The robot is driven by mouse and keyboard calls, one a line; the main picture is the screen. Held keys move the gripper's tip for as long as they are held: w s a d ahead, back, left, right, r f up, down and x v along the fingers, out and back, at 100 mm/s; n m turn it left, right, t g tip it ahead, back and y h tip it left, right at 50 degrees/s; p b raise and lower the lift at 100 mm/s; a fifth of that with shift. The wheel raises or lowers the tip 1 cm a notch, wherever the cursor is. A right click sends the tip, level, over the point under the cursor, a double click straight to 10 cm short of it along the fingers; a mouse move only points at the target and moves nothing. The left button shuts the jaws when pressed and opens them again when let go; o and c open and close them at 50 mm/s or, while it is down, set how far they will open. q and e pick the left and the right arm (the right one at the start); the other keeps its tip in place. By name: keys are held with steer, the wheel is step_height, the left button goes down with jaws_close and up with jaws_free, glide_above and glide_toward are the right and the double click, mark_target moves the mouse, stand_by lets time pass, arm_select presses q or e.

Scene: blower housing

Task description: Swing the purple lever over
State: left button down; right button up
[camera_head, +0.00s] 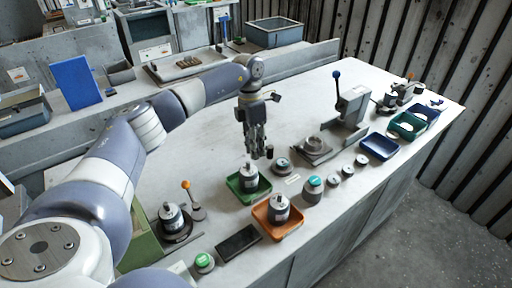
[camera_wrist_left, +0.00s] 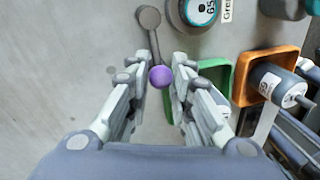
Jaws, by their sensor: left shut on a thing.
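The purple lever's round knob (camera_wrist_left: 160,76) shows in the left wrist view between my left fingertips. Its thin grey arm runs up to a grey round hub (camera_wrist_left: 149,17) near the top edge. My left gripper (camera_wrist_left: 161,65) is shut on the knob, one finger on each side. In the head view my left gripper (camera_head: 257,150) points down over the table, just behind the green tray (camera_head: 236,194). The purple knob cannot be made out there. My right gripper is not in view.
An orange tray (camera_head: 293,232) holding a motor-like part stands in front of the green one. A teal-topped part (camera_head: 314,185) and several small round parts stand to the right. A blue-handled lever press (camera_head: 352,105) is further back. The table behind my left gripper is mostly clear.

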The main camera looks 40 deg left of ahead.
arm_select(q)
steer(key=shift+w+r, duration=0.15)
steer(key=shift+r, duration=0.1)
steer(key=c, duration=1.4)
jaws_free()
steer(key=shift+d+r, duration=0.1)
steer(key=shift+r, duration=0.05)
steer(key=r, duration=0.3)
steer(key=a+r, duration=0.1)
steer(key=r, duration=0.7)
steer(key=shift+w+a+r, duration=0.1)
steer(key=shift+w+a, duration=0.2)
steer(key=shift+a, duration=0.1)
steer(key=shift+w, duration=0.1)
